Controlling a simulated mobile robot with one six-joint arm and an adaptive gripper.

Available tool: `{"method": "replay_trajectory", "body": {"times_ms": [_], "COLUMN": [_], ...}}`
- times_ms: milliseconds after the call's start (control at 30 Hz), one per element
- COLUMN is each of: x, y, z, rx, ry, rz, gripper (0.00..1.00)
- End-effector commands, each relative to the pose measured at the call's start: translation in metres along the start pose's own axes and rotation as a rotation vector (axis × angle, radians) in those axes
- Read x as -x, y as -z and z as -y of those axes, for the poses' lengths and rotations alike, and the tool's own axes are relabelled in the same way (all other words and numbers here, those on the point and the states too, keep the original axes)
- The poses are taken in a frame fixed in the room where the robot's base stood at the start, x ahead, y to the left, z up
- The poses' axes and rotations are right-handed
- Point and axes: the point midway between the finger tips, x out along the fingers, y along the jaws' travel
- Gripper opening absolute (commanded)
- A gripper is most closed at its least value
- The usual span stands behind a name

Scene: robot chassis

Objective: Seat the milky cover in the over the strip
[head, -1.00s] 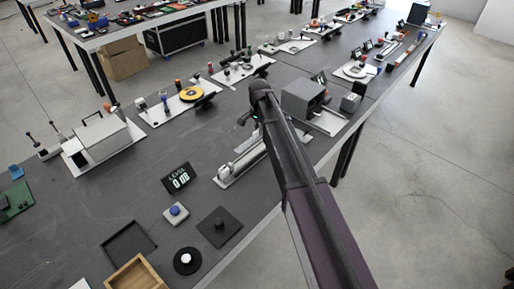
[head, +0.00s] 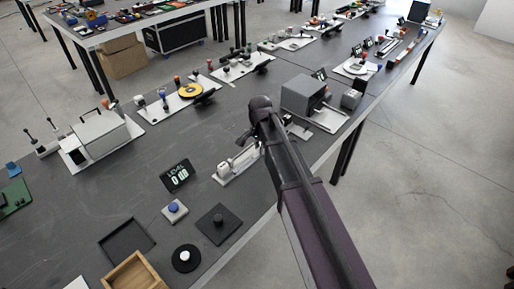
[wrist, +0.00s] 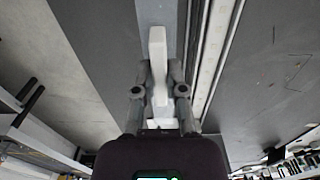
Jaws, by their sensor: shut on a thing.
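My gripper (wrist: 160,85) is shut on a white piece (wrist: 158,48), which looks like the milky cover, in the wrist view. The piece stands between the two fingers and reaches up beyond them. To its right runs a long pale channel (wrist: 208,70) with a dotted strip (wrist: 216,32) along it. The held piece is beside the channel in this view; its height above the table cannot be told. In the head view my gripper (head: 243,138) is over the light fixture (head: 236,167) near the table's front edge. My arm hides part of that fixture, and the cover is not clear there.
A black display (head: 176,176) stands left of the fixture. A blue-button box (head: 175,211), a black square plate (head: 219,224) and a round black disc (head: 186,258) lie nearer. A grey box (head: 303,96) stands beyond my arm. Bare tabletop (head: 215,120) lies behind the fixture.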

Motion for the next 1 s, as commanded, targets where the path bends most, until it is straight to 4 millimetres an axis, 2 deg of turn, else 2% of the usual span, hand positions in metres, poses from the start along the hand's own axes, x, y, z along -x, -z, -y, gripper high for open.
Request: {"method": "replay_trajectory", "body": {"times_ms": [33,100,333,767,1000], "x": [-0.004,-0.005,-0.008,-0.009,-0.010], "y": [-0.011,-0.020,-0.036,-0.038,-0.027], "z": [-0.012,-0.021,-0.038,-0.039,-0.026], "rx": [0.001,0.002,0.001,0.002,0.002], "ry": [0.000,0.000,0.000,0.000,0.000], "rz": [0.000,0.000,0.000,0.000,0.000], "gripper": [0.00,0.00,0.00,0.00,0.00]}}
